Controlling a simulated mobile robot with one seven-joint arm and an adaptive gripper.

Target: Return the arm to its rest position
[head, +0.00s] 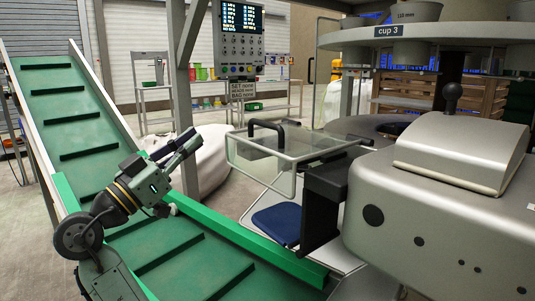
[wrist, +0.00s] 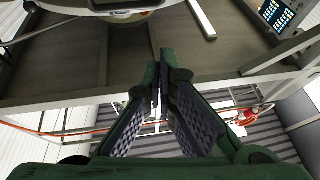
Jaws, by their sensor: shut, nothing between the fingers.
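My gripper (head: 186,143) is raised above the green conveyor in the head view, with its fingers pointing up and to the right. In the wrist view its two dark green, ridged fingers (wrist: 162,92) come together at the tips with nothing between them. My wrist and part of my forearm show at the lower left of the head view. The rest of my arm is cut off by the frame's lower edge.
A green cleated conveyor (head: 70,110) slopes behind and under my arm. A grey post (head: 182,80) stands close behind my gripper. A clear-lidded box (head: 270,155) and a large silver machine (head: 440,190) are to the right. A control panel (head: 238,40) hangs above.

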